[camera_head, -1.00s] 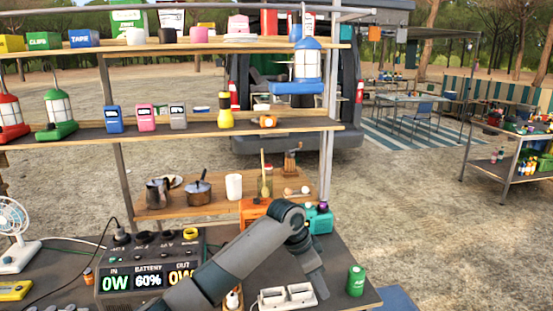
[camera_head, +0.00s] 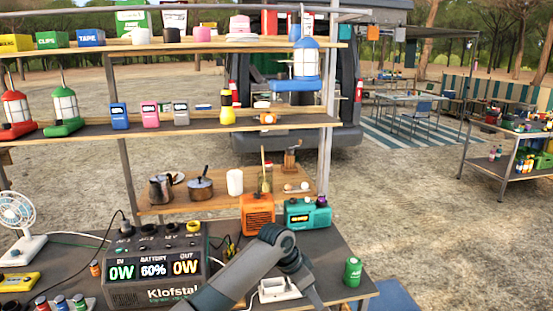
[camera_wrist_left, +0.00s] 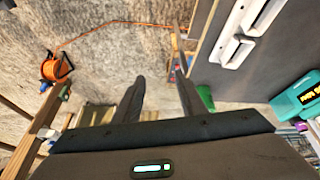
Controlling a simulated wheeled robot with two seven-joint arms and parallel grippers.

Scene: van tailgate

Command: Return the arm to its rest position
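My left arm (camera_head: 245,270) comes in from the bottom of the head view and bends down in front of the workbench's right part. Its gripper (camera_wrist_left: 162,88) is seen best in the left wrist view. The two dark fingers are apart, with only bare ground and blurred items far behind the gap. Nothing is held. In the head view the gripper end runs toward the bottom edge and its fingertips are hard to make out. My right arm and gripper are not in view.
Near the arm, the workbench (camera_head: 335,266) holds a white charging tray (camera_head: 280,290), a green can (camera_head: 352,271), a teal radio (camera_head: 308,214), an orange box (camera_head: 257,214) and a power station (camera_head: 155,277). Shelves rise behind. An orange cable reel (camera_wrist_left: 57,68) lies on the ground.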

